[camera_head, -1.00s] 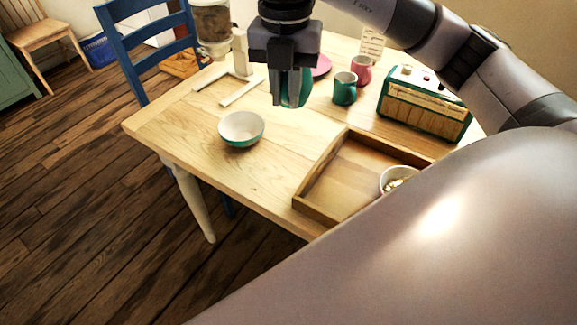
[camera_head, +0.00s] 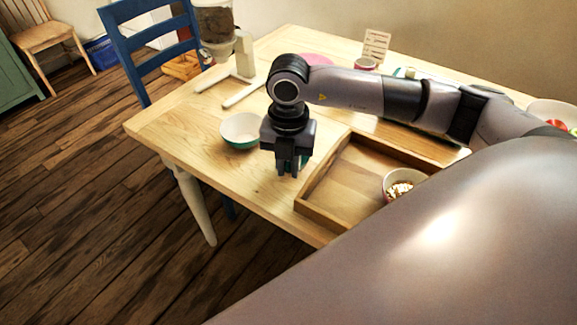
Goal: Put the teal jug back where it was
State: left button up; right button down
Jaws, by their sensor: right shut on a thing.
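My right gripper (camera_head: 288,170) points down over the near part of the table, between the teal-and-white bowl and the wooden tray. It is shut on the teal jug (camera_head: 305,160), of which only a small teal patch shows beside the fingers. The gripper hides the rest of the jug, and I cannot tell whether it touches the table. My left gripper is not in view.
The teal-and-white bowl (camera_head: 239,131) is just left of the gripper. A white stand (camera_head: 243,62) is behind. Bare tabletop lies in front.

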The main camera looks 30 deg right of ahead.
jog(key=shift+f, duration=0.5)
jog(key=shift+f, duration=0.15)
jog(key=c, duration=1.1)
grip_release()
